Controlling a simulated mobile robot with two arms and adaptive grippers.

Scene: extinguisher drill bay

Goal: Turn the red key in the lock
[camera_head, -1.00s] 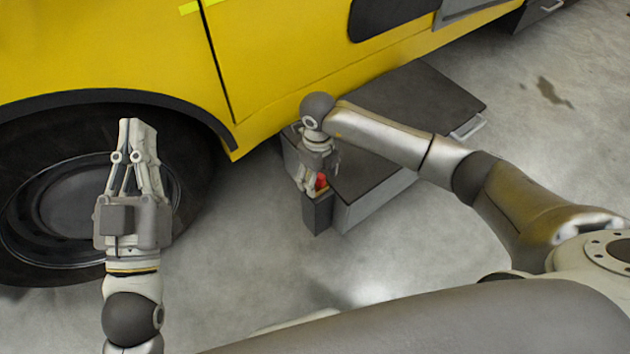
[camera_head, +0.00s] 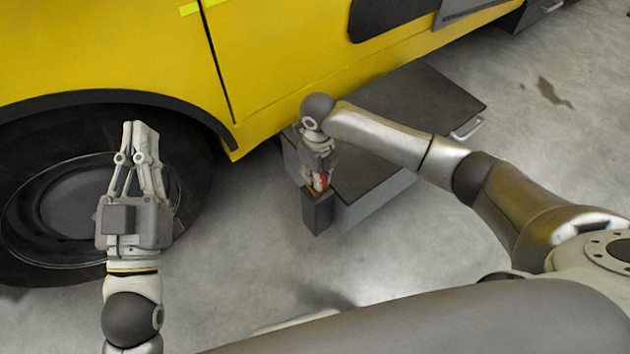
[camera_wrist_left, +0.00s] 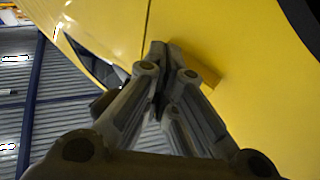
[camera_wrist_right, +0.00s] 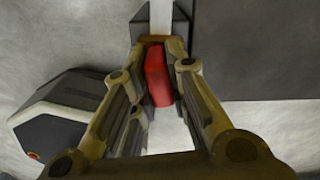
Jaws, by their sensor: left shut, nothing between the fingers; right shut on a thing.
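The red key (camera_head: 322,182) shows as a small red patch at the top of a narrow dark grey box (camera_head: 318,212), apparently the lock housing. My right gripper (camera_head: 319,187) points down at the box top and is shut on the red key. In the right wrist view the key's red block (camera_wrist_right: 157,75) sits between the two fingers. The fingers and key hide the keyhole, so I cannot tell how deep the key sits. My left gripper (camera_head: 140,126) is shut and empty, in front of the wheel; it also shows in the left wrist view (camera_wrist_left: 158,52).
A dark-topped cabinet (camera_head: 400,125) with a handle stands behind the box, beside the yellow vehicle (camera_head: 120,55). The vehicle's wheel (camera_head: 70,205) is behind my left gripper. The concrete floor (camera_head: 240,260) in front is clear.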

